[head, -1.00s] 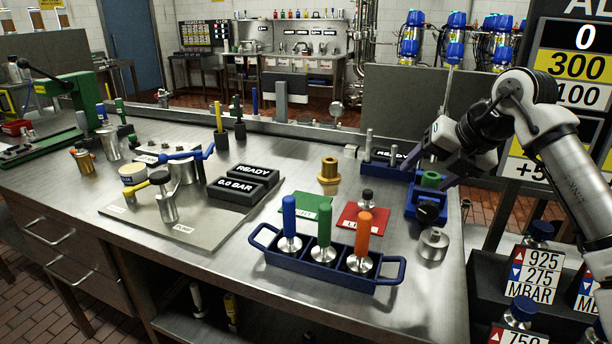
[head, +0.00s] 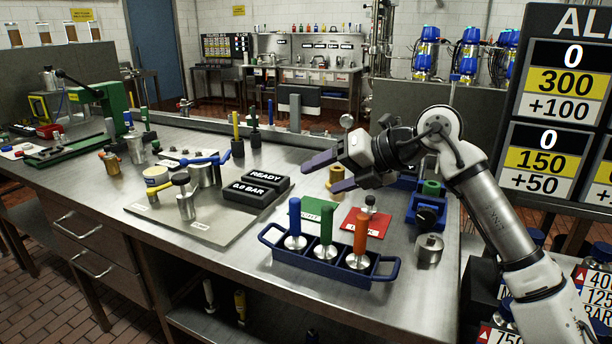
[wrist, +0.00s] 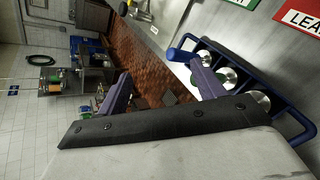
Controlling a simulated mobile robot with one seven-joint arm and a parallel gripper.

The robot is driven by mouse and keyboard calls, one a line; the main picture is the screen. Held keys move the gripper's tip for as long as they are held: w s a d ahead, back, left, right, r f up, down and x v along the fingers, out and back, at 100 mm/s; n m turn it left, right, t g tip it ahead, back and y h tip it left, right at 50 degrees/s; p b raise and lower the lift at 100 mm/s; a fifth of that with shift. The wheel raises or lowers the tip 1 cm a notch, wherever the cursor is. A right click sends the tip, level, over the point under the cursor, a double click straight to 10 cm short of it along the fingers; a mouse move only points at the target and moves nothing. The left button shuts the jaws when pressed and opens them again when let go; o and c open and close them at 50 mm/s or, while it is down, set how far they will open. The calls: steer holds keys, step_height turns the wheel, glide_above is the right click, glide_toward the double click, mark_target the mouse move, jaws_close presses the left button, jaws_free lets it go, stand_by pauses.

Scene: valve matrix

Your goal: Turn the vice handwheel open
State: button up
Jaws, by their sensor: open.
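The small blue vice (head: 416,208) stands at the right end of the steel bench in the head view. A green ring-shaped piece (head: 431,188) sits at its top. Its black handwheel (head: 426,219) faces the front of the bench. My gripper (head: 327,173) is open and empty, in the air above the middle right of the bench. It is to the left of the vice, apart from it, with its fingers pointing left. Both fingers also show apart in the wrist view (wrist: 163,88), where the vice is not in view.
A blue rack (head: 325,262) with blue, green and orange handled tools stands left of the vice. A metal cylinder (head: 428,250) stands in front of the vice. A brass part (head: 336,178) is behind my fingers. Green and red (head: 364,222) mats lie behind the rack.

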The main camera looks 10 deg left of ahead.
steer(key=shift+n+g+y, duration=0.6)
steer(key=shift+n+y, duration=0.1)
steer(key=shift+y, duration=0.1)
steer(key=s+a, duration=0.1)
steer(key=a, duration=0.1)
steer(key=s+a+r, duration=0.1)
steer(key=s+a, duration=0.1)
steer(key=shift+a+r, duration=0.2)
steer(key=shift+a, duration=0.05)
